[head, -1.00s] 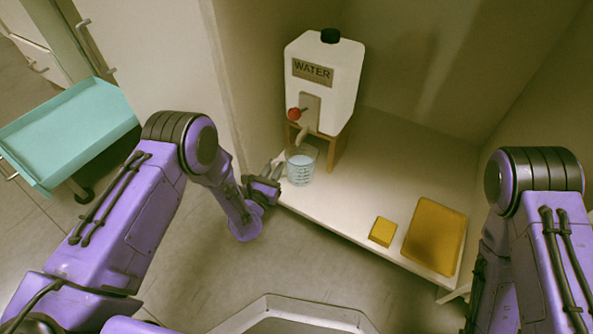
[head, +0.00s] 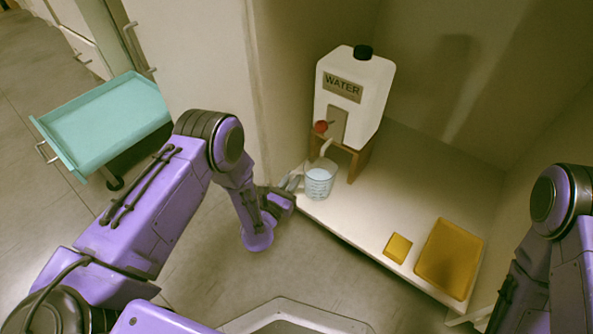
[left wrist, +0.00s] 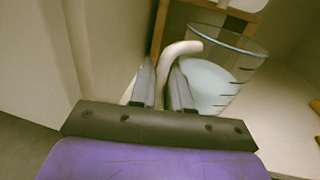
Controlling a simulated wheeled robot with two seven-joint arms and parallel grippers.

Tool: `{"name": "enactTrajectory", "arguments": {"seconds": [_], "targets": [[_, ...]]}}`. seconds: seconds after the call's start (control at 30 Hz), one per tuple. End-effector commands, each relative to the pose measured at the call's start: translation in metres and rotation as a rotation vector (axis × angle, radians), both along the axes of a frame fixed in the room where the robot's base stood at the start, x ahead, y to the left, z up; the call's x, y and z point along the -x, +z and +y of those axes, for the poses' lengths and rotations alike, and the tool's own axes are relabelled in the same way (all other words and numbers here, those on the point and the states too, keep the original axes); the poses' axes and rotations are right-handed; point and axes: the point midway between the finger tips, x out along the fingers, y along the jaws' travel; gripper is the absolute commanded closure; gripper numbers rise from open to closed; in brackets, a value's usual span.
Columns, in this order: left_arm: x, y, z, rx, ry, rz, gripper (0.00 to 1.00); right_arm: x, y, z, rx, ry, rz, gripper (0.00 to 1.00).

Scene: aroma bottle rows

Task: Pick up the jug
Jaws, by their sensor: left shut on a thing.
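The clear jug (head: 319,184) holds pale water and has dark level marks. It is upright near the front left edge of the white shelf, just below and in front of the dispenser's spout. My left gripper (head: 293,184) is at its left side. In the left wrist view, the two fingers (left wrist: 163,82) are shut on the jug's pale curved handle (left wrist: 182,48), with the jug's body (left wrist: 212,85) to the right. I cannot tell whether its base touches the shelf. My right arm shows at the right edge, but its gripper is out of view.
A white water dispenser (head: 353,97) with a black cap and red tap (head: 321,127) stands on a wooden stand (head: 357,165). A yellow block (head: 398,248) and a yellow tray (head: 449,259) lie on the shelf at right. A teal cart (head: 105,120) stands at left.

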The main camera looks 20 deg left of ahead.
Motion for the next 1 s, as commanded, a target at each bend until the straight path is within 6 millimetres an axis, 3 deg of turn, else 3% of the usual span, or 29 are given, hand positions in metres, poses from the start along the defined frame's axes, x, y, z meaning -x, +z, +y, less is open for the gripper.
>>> {"name": "enactTrajectory", "arguments": {"seconds": [0.03,0.3,0.5,0.7,1.0], "targets": [[0.013,0.006,0.002,0.001,-0.001,0.002,1.00,0.006,0.013,0.006,-0.019,-0.008,0.036,0.57],[0.090,0.006,0.016,0.000,-0.002,0.004,1.00,0.042,0.058,0.038,-0.114,-0.048,0.228,0.57],[0.129,0.004,0.022,0.000,-0.004,0.000,1.00,0.021,0.059,0.043,-0.080,-0.153,0.065,0.57],[0.145,0.002,0.026,-0.001,-0.001,-0.002,1.00,0.009,0.060,0.043,-0.060,-0.209,-0.024,0.57],[0.147,0.001,0.026,0.001,0.000,-0.003,1.00,0.007,0.059,0.043,-0.058,-0.217,-0.037,0.57]]}}
